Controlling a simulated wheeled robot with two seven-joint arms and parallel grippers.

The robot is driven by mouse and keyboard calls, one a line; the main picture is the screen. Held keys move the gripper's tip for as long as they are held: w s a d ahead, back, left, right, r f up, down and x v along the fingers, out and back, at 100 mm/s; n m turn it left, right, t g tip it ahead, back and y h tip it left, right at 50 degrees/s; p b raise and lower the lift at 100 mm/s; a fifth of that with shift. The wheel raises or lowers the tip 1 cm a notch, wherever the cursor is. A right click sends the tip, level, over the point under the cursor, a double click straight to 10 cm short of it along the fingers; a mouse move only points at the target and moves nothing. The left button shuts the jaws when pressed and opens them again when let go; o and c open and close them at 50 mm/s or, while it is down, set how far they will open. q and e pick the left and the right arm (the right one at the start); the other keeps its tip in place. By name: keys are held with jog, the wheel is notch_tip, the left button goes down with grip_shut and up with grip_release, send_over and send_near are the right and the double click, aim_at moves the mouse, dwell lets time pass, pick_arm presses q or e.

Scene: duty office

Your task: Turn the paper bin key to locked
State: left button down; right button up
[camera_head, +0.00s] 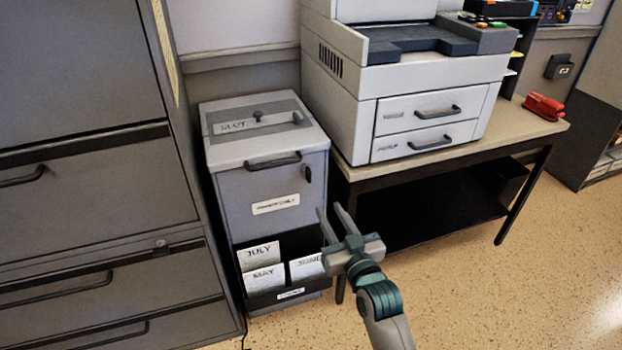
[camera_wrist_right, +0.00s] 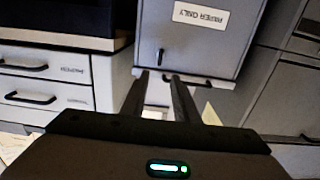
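The grey paper bin (camera_head: 236,193) stands between the cabinet and the printer table, with a "paper only" label (camera_head: 276,204) on its front. Its small dark key (camera_head: 307,173) is at the upper right of the front, below the dark handle (camera_head: 273,161), and looks upright. The key (camera_wrist_right: 160,56) also shows in the right wrist view, beyond the fingertips. My right gripper (camera_head: 329,208) is open and empty, in front of the bin's right side and lower than the key in the picture. In the wrist view its two fingers (camera_wrist_right: 158,78) are apart. My left gripper is not in view.
A printer (camera_head: 418,80) stands on a table (camera_head: 520,130) just right of the bin. Grey drawers (camera_head: 100,270) stand close on the left. An open pocket with several cards (camera_head: 262,256) is low on the bin. The floor (camera_head: 500,290) at right is clear.

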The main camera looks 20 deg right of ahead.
aim_at(310, 177)
jog(key=w, duration=1.4)
jog(key=shift+w+a+b, duration=0.25)
jog(key=shift+w+b, duration=0.05)
jog(key=shift+w, duration=0.1)
jog(key=shift+c, duration=0.6)
grip_shut()
